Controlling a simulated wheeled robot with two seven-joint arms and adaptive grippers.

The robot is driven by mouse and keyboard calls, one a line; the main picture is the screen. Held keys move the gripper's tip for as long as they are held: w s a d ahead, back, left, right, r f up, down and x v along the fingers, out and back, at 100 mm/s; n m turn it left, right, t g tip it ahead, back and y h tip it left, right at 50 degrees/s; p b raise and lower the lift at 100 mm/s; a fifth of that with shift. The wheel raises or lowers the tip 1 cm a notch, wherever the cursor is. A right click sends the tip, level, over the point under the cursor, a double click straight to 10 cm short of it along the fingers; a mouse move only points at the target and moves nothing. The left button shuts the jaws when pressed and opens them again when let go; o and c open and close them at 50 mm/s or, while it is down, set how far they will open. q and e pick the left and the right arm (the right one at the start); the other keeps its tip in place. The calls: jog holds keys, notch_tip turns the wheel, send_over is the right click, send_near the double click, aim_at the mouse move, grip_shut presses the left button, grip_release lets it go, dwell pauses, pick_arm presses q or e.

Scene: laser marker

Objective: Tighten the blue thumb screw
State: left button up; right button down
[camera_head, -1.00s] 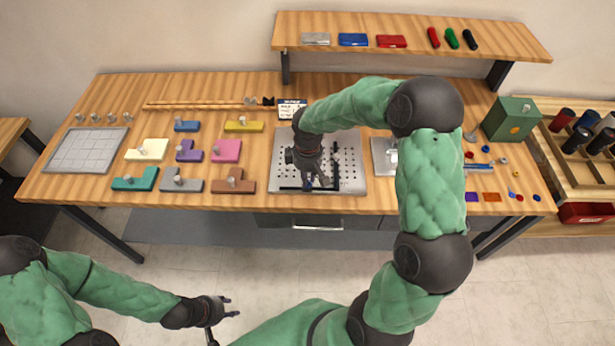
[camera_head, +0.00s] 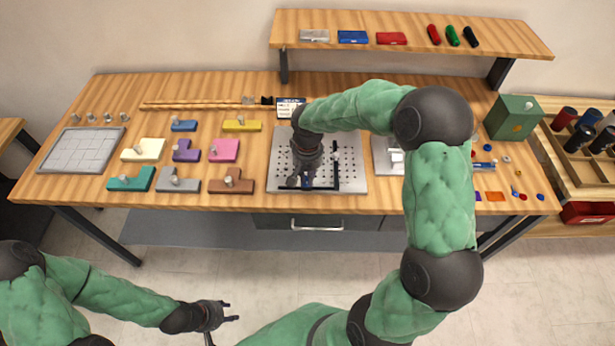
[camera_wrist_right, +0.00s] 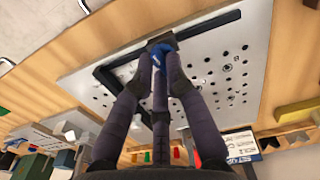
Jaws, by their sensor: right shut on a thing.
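The perforated metal plate (camera_head: 350,146) lies on the table, with black bars (camera_head: 336,175) forming an L on it. My right gripper (camera_head: 303,181) reaches down to the front of the plate, at the black front bar. In the right wrist view my right gripper (camera_wrist_right: 157,66) has its fingers on either side of the blue thumb screw (camera_wrist_right: 157,58), shut on it at the black bar (camera_wrist_right: 110,79). The fingers partly hide the screw. My left gripper (camera_head: 233,311) is open and empty, in front of the table and away from the plate.
Colored blocks, such as the pink one (camera_head: 224,150), lie left of the plate. A second metal plate (camera_head: 382,157) stands to its right, partly behind my right arm. A green box (camera_head: 513,118) is at the back right, below a shelf (camera_head: 400,24).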

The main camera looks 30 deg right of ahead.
aim_at(307, 180)
jog(key=m+b, duration=0.1)
jog(key=m, duration=0.3)
jog(key=shift+m, duration=1.7)
jog(key=shift+b, duration=0.3)
jog(key=c, duration=1.2)
grip_release()
jog(key=shift+a, duration=0.1)
jog(key=shift+c, duration=0.2)
notch_tip(307, 180, up, 12)
